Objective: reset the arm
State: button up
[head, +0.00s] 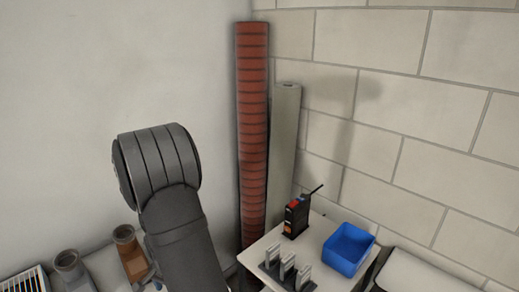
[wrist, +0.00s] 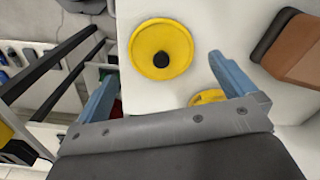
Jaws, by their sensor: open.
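My gripper (wrist: 161,68) shows in the wrist view with its two blue-grey fingers spread wide apart and nothing held between them. A yellow disc (wrist: 145,65) with a black knob is on the white surface (wrist: 200,20) below, in line with the gap between the fingers. I cannot tell how far below the fingertips it is. In the head view my dark grey arm (head: 180,235) rises from the bottom edge, bent at a rounded joint. My gripper is out of sight in that view.
In the head view, a white table (head: 328,231) holds a blue bin (head: 347,248), a black radio-like device (head: 297,216) and a rack (head: 287,270). A red column (head: 252,120) and pale post (head: 285,140) stand behind. A brown object (wrist: 293,48) and shelving (wrist: 45,85) flank my gripper.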

notch_tip(320, 180, down, 6)
jog(key=shift+r, duration=0.25)
notch_tip(320, 180, up, 5)
jog(key=shift+f, duration=0.2)
jog(key=d+r, duration=0.7)
jog(key=d, duration=0.5)
jog(key=w+a+r+m, duration=0.2)
jog(key=w+m, duration=0.7)
jog(key=w, duration=0.6)
jog(key=a+f, duration=0.1)
jog(key=a, duration=0.2)
jog(key=a+f, duration=0.2)
jog(key=a, duration=0.1)
jog(key=a+f, duration=0.2)
jog(key=shift+w+a, duration=0.35)
jog(key=shift+a, duration=0.05)
jog(key=shift+a+f, duration=0.35)
jog(key=shift+a, duration=0.2)
